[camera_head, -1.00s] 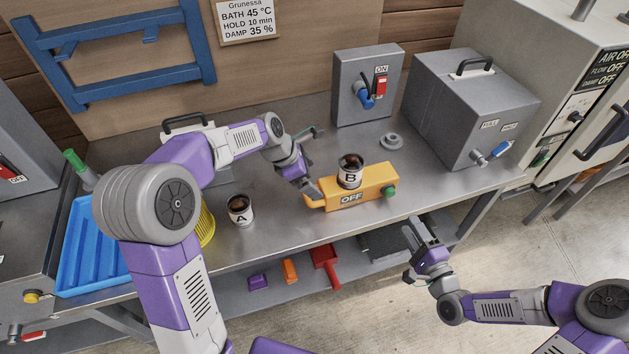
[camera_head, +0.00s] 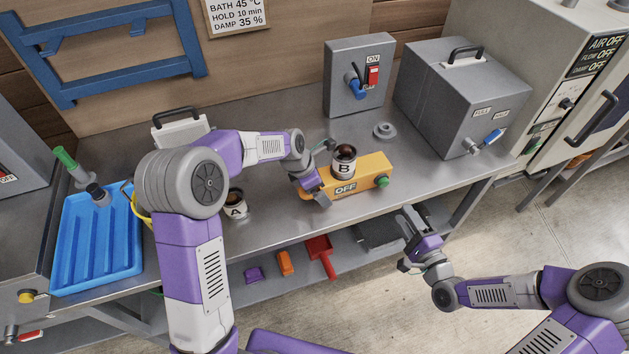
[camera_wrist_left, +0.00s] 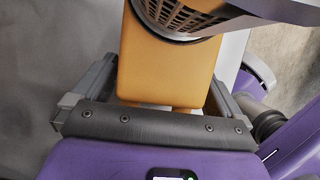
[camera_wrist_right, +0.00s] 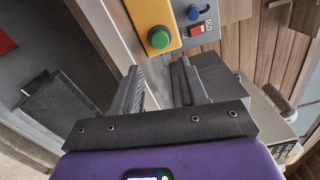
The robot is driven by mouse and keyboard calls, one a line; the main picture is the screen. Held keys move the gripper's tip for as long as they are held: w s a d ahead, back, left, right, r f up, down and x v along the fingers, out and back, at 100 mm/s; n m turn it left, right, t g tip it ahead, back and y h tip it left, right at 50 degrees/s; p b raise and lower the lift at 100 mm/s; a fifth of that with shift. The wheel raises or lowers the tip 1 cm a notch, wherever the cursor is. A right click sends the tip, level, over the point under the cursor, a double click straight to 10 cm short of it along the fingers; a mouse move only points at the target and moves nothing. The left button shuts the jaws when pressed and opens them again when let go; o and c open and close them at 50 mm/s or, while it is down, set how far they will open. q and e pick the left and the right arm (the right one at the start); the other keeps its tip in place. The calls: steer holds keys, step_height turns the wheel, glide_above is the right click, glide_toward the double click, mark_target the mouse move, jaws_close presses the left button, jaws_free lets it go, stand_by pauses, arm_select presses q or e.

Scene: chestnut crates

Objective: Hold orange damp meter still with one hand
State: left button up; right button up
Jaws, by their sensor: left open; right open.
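The orange damp meter (camera_head: 365,178) lies on the steel bench with its label reading OFF and a green button (camera_head: 382,182) at its right end. The cup marked B (camera_head: 344,163) stands on it, filled with something dark. My left gripper (camera_head: 318,190) is open at the meter's left end; in the left wrist view the meter's body (camera_wrist_left: 165,70) lies between its fingers. Whether they touch it I cannot tell. My right gripper (camera_head: 410,236) is open and empty off the bench's front edge. The right wrist view shows the green button (camera_wrist_right: 159,38) ahead of its fingers.
The cup marked A (camera_head: 236,205) stands on the bench beside my left arm. A blue tray (camera_head: 97,245) lies at the left. A grey switch box (camera_head: 357,78) and a grey tank (camera_head: 460,95) stand behind the meter. A red scoop (camera_head: 320,255) is on the lower shelf.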

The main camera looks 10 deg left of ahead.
arm_select(q)
steer(key=c, duration=1.2)
steer(key=shift+c, duration=0.4)
arm_select(e)
steer(key=shift+c, duration=0.7)
steer(key=shift+s+d, duration=0.3)
steer(key=shift+c, duration=1.1)
steer(key=shift+s+d+r+n+g, duration=0.2)
steer(key=shift+s+d+n, duration=0.35)
steer(key=shift+s+d, duration=0.25)
steer(key=shift+s+d+r+n+g, duration=0.1)
steer(key=shift+s+d+n+g, duration=0.1)
steer(key=shift+s+d+n, duration=0.55)
jaws_close()
steer(key=shift+s+a, duration=0.1)
